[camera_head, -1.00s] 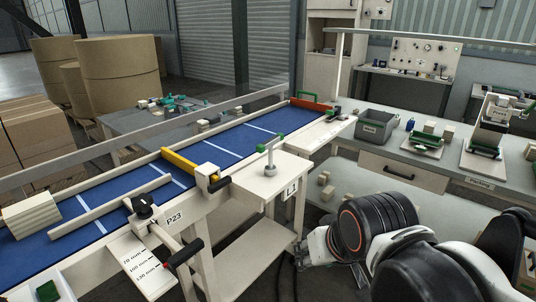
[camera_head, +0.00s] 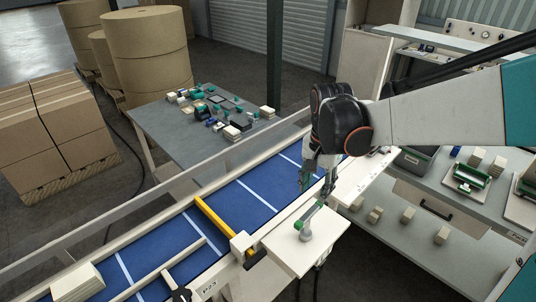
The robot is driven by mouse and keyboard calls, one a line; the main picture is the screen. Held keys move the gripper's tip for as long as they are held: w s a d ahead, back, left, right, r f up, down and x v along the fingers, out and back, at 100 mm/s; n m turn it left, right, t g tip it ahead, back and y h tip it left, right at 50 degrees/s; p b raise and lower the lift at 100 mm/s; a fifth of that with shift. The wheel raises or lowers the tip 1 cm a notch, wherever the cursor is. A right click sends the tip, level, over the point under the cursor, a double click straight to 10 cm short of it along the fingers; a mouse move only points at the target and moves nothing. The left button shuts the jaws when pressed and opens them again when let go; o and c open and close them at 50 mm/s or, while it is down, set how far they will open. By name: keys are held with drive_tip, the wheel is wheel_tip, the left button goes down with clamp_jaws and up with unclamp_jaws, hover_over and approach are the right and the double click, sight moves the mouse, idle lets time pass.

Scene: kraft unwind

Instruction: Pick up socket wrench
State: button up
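The socket wrench (camera_head: 312,215) appears as a small grey bar with a green end, standing on a grey round foot on a small pale side table beside the conveyor. My gripper (camera_head: 318,190) points down just above and behind it, close to the bar's far end. Its two fingers look spread apart, with nothing seen between them. Whether a finger touches the wrench is too small to tell. My arm reaches in from the right and hides part of the conveyor's far end.
The side table (camera_head: 328,246) adjoins the blue conveyor (camera_head: 238,205), which has a yellow bar (camera_head: 222,222) across it. A grey table (camera_head: 160,122) with several small parts stands behind. Workbenches with a grey bin (camera_head: 412,160) and wooden blocks are at right.

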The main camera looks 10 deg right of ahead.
sight(310, 212)
drive_tip(key=f, duration=0.4)
drive_tip(key=w+f, duration=0.1)
drive_tip(key=f, duration=0.2)
drive_tip(key=shift+s+a+f+b, duration=0.1)
drive_tip(key=shift+f+b, duration=0.1)
drive_tip(key=shift+f, duration=1.4)
drive_tip(key=shift+s+a+f+b, duration=0.1)
drive_tip(key=shift+f+b, duration=0.1)
drive_tip(key=shift+f, duration=1.4)
drive_tip(key=shift+c, duration=0.2)
clamp_jaws()
